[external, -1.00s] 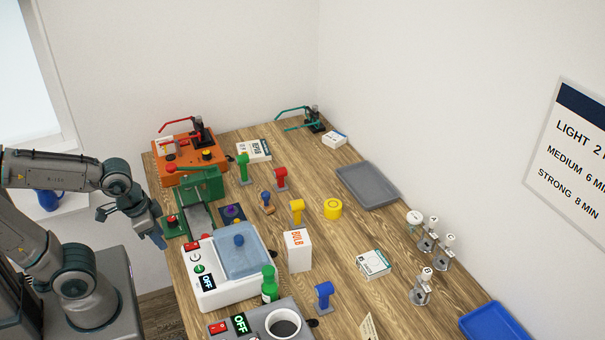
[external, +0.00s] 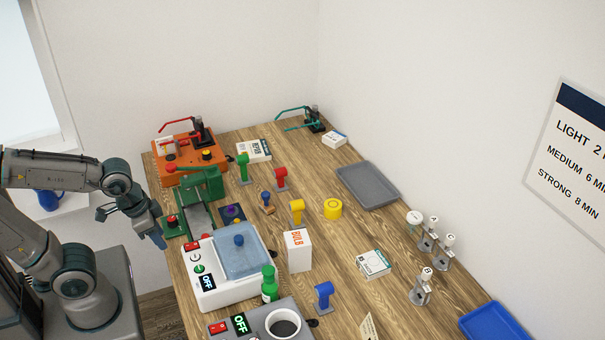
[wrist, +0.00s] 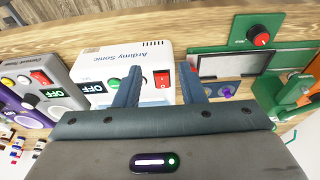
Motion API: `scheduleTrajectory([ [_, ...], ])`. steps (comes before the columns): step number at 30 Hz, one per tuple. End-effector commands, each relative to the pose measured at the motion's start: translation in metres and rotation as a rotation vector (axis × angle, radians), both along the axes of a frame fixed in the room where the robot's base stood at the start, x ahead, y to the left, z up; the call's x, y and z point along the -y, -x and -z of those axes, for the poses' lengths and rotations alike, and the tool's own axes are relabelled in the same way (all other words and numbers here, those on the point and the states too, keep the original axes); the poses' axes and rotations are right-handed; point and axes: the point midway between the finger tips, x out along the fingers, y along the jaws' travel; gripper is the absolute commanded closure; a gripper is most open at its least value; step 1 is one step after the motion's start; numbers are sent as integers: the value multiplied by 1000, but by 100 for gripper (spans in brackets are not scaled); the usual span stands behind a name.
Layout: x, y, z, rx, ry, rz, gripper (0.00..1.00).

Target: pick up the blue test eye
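The blue test eye (external: 323,293), a small blue block on a stem, stands upright on the wooden table near the front in the external view. It is just right of the grey machine with the round cup and in front of the white BULB box. I do not see it in the wrist view. My gripper (external: 157,239) is at the table's left edge, well left of the blue test eye. In the wrist view my gripper (wrist: 159,72) has its two fingers spread apart with nothing held between them.
The white machine (external: 207,297) with a clear blue lid and the green bottle (external: 269,285) stand between my gripper and the blue test eye. Similar green (external: 243,165), red (external: 281,177) and yellow (external: 296,210) pieces stand farther back. Bare table lies to its right.

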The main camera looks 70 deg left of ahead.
Motion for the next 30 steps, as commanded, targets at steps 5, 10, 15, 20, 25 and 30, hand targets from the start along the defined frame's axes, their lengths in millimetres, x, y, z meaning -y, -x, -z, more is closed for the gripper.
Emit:
scheduleTrajectory([
  [5,0,0,0,0,0,0,64],
  [10,0,0,0,0,0,0,47],
  [15,0,0,0,0,0,0,38],
  [20,1,-2,-1,-1,-3,7,38],
  [25,10,-30,-15,-19,-49,115,38],
  [30,40,-88,-37,-55,-123,357,38],
])
